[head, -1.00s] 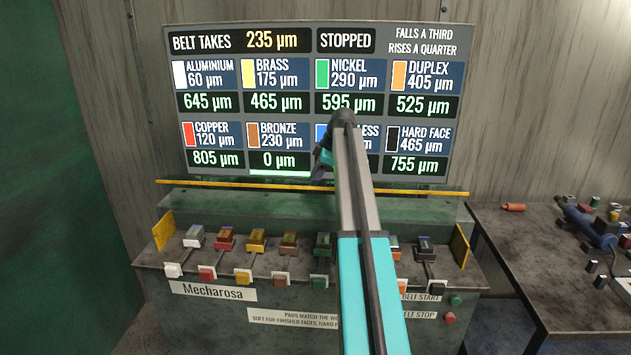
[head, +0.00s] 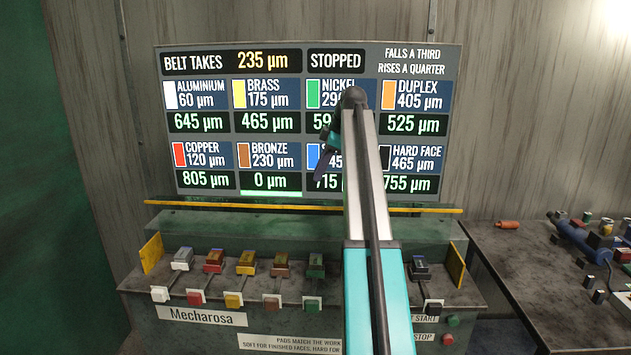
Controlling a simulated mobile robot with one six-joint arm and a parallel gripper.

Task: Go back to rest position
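My arm rises from the bottom of the head view, in front of the display board (head: 290,205) and the polishing machine (head: 200,313). My gripper (head: 324,150) is a small dark and teal shape at the arm's upper end, just left of the arm, in front of the lower middle of the board. It is too small and partly hidden to tell whether its fingers are open. The board reads "BELT TAKES 235 µm" and "STOPPED", with bronze at 0 µm underlined in green. The arm hides part of the nickel and blue-marked entries.
A row of coloured blocks with pads, such as a red block (head: 214,258) and a yellow one (head: 246,260), stands along the machine. Belt buttons, green (head: 453,321) and red (head: 448,339), are at lower right. A side table (head: 510,262) holds several small parts.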

